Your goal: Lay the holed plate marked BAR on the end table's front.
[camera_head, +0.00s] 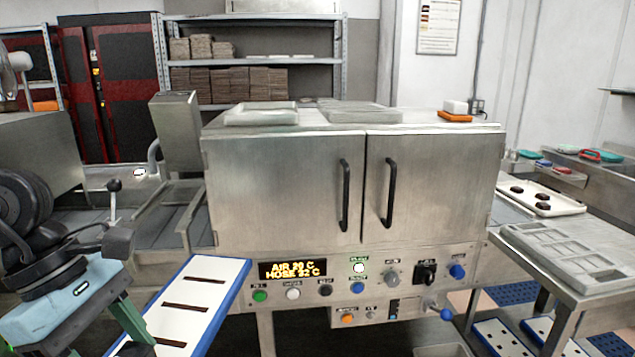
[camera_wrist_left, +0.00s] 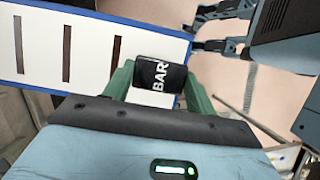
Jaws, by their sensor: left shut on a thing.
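The holed plate is white with a blue rim and long dark slots; it shows in the head view (camera_head: 200,290) at lower left and in the left wrist view (camera_wrist_left: 90,50). Its black tag (camera_wrist_left: 160,74) reads BAR. My left gripper (camera_head: 128,312) is shut on the tag end, its green fingers on either side of it. The plate is held tilted in front of the steel cabinet. My right gripper (camera_wrist_left: 210,27) shows only in the left wrist view, its fingers apart and empty. A steel table (camera_head: 590,312) stands at the right; I cannot tell if it is the end table.
The steel cabinet (camera_head: 280,190) with two handles and a control panel (camera_head: 340,285) fills the middle. A grey mould (camera_head: 565,255) takes up much of the right table's top. A white tray (camera_head: 535,200) with dark pieces lies behind it. More slotted plates (camera_head: 495,340) lie below.

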